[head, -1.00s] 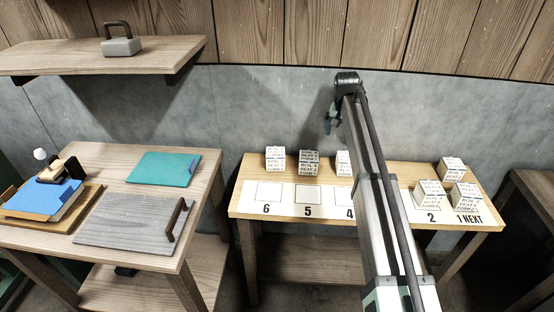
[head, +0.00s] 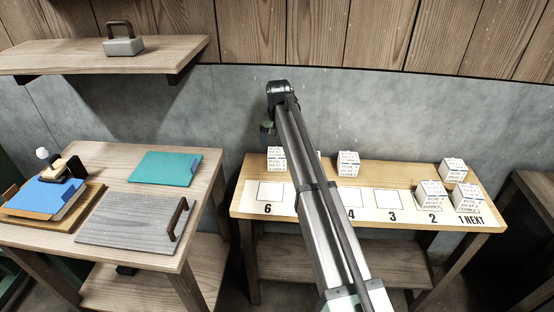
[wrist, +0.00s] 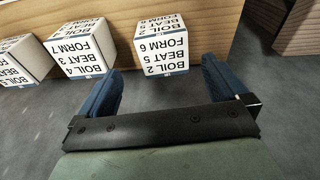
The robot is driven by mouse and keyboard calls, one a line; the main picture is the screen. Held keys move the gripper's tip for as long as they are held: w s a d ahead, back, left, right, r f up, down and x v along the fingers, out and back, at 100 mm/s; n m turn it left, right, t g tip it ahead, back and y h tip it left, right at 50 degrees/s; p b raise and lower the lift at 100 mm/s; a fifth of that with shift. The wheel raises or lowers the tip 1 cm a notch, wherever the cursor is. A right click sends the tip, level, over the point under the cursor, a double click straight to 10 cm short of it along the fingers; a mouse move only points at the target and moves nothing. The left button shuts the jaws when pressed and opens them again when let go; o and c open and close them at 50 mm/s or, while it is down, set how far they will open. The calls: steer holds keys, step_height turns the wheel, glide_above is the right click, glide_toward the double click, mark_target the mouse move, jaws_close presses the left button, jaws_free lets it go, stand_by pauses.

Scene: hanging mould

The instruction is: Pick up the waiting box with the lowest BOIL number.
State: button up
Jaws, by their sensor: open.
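My gripper (head: 267,130) is open and empty, above and behind the left end of the row of boxes. In the wrist view its blue fingers (wrist: 160,88) stand apart. A white box marked BOIL 2, BEAT 5, FORM 6 (wrist: 162,45) lies just beyond and between the fingertips, not gripped. It appears to be the box behind slot 6 (head: 276,158). Beside it is a box that seems to read BOIL 4, BEAT 3, FORM 7 (wrist: 82,48). One back box is mostly hidden by my arm.
The wooden bench (head: 300,238) has a white numbered strip (head: 370,200). Boxes stand on slot 2 (head: 430,195) and slot 1 NEXT (head: 466,198), another behind them (head: 452,170). Slots 3, 4 and 6 are bare. The grey wall (head: 390,110) rises close behind.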

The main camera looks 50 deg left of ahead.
mark_target(277, 151)
steer(key=f, duration=0.4)
steer(key=shift+w+a, duration=0.25)
steer(key=shift+a, duration=0.05)
steer(key=shift+w+a+f, duration=0.1)
steer(key=shift+a+f, duration=0.1)
steer(key=shift+f, duration=0.65)
steer(key=shift+w+a+f, duration=0.1)
steer(key=shift+a+f, duration=0.15)
steer(key=shift+f, duration=0.6)
steer(key=shift+a+f, duration=0.2)
steer(key=shift+f, duration=0.65)
steer(key=c, duration=1.1)
steer(key=shift+r, duration=0.1)
